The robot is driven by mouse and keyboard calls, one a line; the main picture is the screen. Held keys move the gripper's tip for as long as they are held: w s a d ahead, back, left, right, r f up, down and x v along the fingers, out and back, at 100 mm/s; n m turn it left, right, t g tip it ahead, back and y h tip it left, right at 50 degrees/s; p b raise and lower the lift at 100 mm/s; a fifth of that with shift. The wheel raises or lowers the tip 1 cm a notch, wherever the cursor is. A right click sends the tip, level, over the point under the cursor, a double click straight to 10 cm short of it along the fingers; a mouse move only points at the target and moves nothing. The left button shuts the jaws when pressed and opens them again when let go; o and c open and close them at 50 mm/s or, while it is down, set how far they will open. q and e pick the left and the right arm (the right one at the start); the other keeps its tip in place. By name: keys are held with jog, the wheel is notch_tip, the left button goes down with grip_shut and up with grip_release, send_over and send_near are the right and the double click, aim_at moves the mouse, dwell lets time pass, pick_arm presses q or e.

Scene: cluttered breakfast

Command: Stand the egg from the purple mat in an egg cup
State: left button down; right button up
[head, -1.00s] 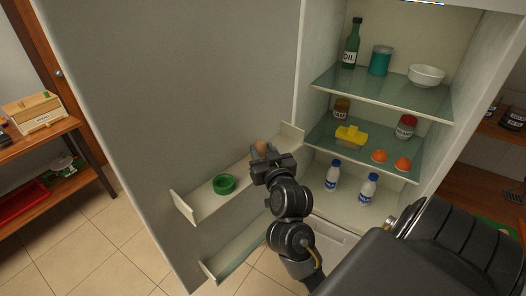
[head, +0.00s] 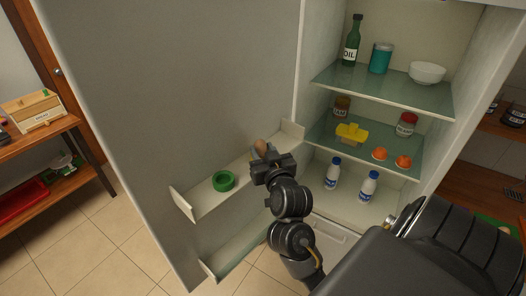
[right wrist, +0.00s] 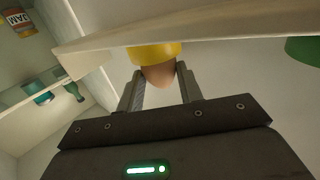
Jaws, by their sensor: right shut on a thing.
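A brown egg (head: 261,146) shows above my right gripper (head: 266,156) at the open fridge door's upper shelf. In the right wrist view, which looks upside down, the egg (right wrist: 159,75) is between the fingers of my right gripper (right wrist: 160,88), which is shut on it. The egg's lower end is at a yellow egg cup (right wrist: 155,52) and seems to be inside it. In the head view my gripper hides this cup. A green egg cup (head: 223,181) stands empty farther left on the same shelf. The purple mat and my left gripper are not in view.
The door shelf (head: 190,196) has a raised front lip and end walls.

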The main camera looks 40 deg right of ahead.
jog(key=shift+f, duration=0.25)
dwell(0.3)
jog(key=o, duration=1.5)
jog(key=shift+c, duration=0.2)
jog(key=shift+a, duration=0.15)
